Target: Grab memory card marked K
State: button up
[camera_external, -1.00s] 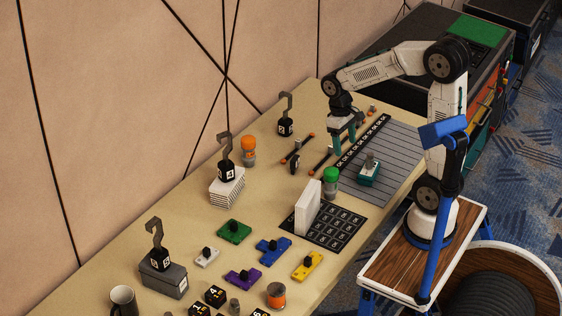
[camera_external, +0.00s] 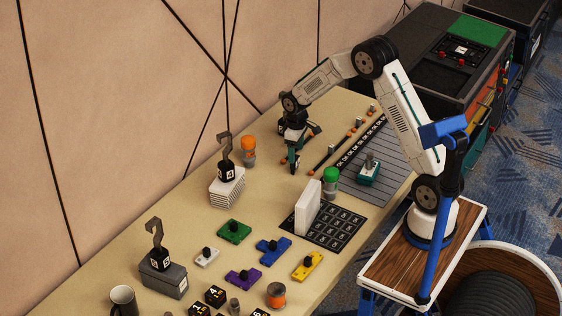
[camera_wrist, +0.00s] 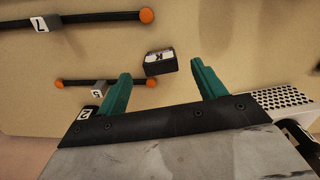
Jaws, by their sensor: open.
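The memory card marked K (camera_wrist: 160,62) is a small dark block with a white label in the wrist view. It lies on the tan table (camera_wrist: 220,30), just beyond and between the fingertips of my gripper (camera_wrist: 160,72). The gripper has two teal fingers, spread apart, with nothing between them touching. In the external view my gripper (camera_external: 293,160) points down low over the far part of the table. The card cannot be made out there, hidden by or lost near the gripper.
In the wrist view, dark rods with orange ends lie left of the card, one bearing a tag 7 (camera_wrist: 40,24) and one a tag 5 (camera_wrist: 98,93). A white perforated part (camera_wrist: 280,98) is at right. In the external view, an orange-topped jar (camera_external: 249,150) and a hooked weight (camera_external: 226,172) stand nearby.

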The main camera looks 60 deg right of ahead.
aim_at(295, 165)
notch_tip(295, 165, down, 5)
jog(key=shift+w+r, duration=0.1)
jog(key=shift+w, duration=0.05)
jog(key=c, duration=1.1)
jog(key=shift+o, duration=0.2)
jog(key=shift+r, duration=0.1)
